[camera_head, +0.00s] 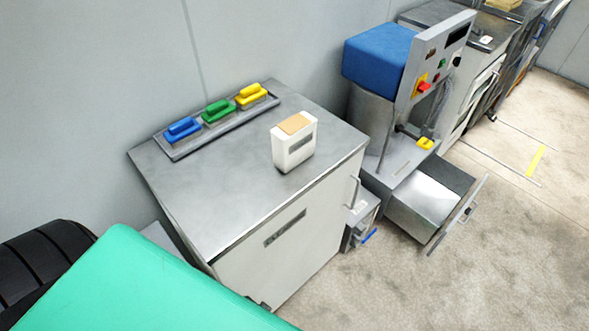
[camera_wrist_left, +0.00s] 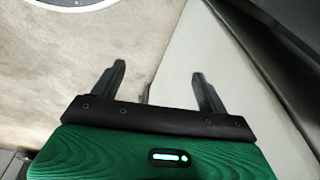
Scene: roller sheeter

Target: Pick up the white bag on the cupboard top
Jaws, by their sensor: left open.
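The white bag (camera_head: 294,147) stands upright on the grey metal cupboard top (camera_head: 225,190), right of the middle, with a tan top and a dark label on its front. No gripper is near it in the head view. My left gripper (camera_wrist_left: 157,80) shows only in the left wrist view, with its two dark fingers apart and nothing between them. Pale floor and a light panel lie beyond its fingers. The bag is not in the left wrist view. My right gripper is in neither view.
A tray (camera_head: 180,153) with blue, green and yellow handled blocks lies along the cupboard's back edge, by the wall. A machine with a blue box (camera_head: 378,54) and control panel stands to the right, its drawer (camera_head: 428,205) pulled out. The cupboard top's front is clear.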

